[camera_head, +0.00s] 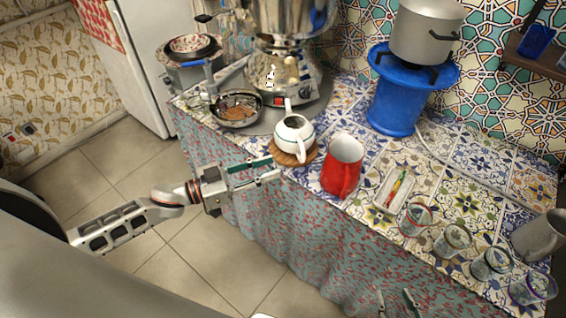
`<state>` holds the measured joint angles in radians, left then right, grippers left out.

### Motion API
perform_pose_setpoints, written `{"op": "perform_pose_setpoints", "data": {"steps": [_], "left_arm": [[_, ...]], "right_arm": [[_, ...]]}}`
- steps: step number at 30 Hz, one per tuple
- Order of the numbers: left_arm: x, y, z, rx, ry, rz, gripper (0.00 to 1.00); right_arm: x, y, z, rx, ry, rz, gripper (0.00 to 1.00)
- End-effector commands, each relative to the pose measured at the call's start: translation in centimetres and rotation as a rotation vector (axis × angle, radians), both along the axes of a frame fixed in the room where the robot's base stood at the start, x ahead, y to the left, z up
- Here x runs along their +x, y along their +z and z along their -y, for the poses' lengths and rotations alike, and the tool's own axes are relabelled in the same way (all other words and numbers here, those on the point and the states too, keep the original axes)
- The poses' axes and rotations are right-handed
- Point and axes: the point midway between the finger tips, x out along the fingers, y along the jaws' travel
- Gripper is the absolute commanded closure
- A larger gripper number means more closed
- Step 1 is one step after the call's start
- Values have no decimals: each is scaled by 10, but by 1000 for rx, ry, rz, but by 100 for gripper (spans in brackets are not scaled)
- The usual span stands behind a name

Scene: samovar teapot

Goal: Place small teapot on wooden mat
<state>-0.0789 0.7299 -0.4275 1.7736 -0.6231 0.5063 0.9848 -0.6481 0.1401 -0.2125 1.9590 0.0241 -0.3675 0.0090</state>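The small white teapot (296,127) with dark bands stands upright on the round wooden mat (312,155) near the front edge of the tiled counter. Its spout points up at the back, and its handle faces the front. My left gripper (276,168) is open and empty, just in front of and to the left of the mat, apart from the teapot. My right gripper (396,301) shows only its fingertips at the bottom edge; they are apart with nothing visible between them.
A red pitcher (342,166) stands right of the mat. Further right are a small tray (393,186) and several glasses (453,241). A frying pan (236,110) sits left, the samovar (287,72) behind. A blue stand (394,107) holds a large pot (428,28).

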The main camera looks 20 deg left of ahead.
Motion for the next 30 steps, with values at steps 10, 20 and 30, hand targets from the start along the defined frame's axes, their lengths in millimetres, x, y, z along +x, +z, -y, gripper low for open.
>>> {"op": "perform_pose_setpoints", "data": {"steps": [10,20,30], "left_arm": [[-20,-28,-2,16,165,-1,72],[-112,-158,-3,335,535,-296,72],[-161,-196,2,470,534,-430,72]], "right_arm": [[0,-1,0,1,-1,0,60],[1,1,-1,3,-1,3,60],[1,1,-1,3,-1,2,60]]}}
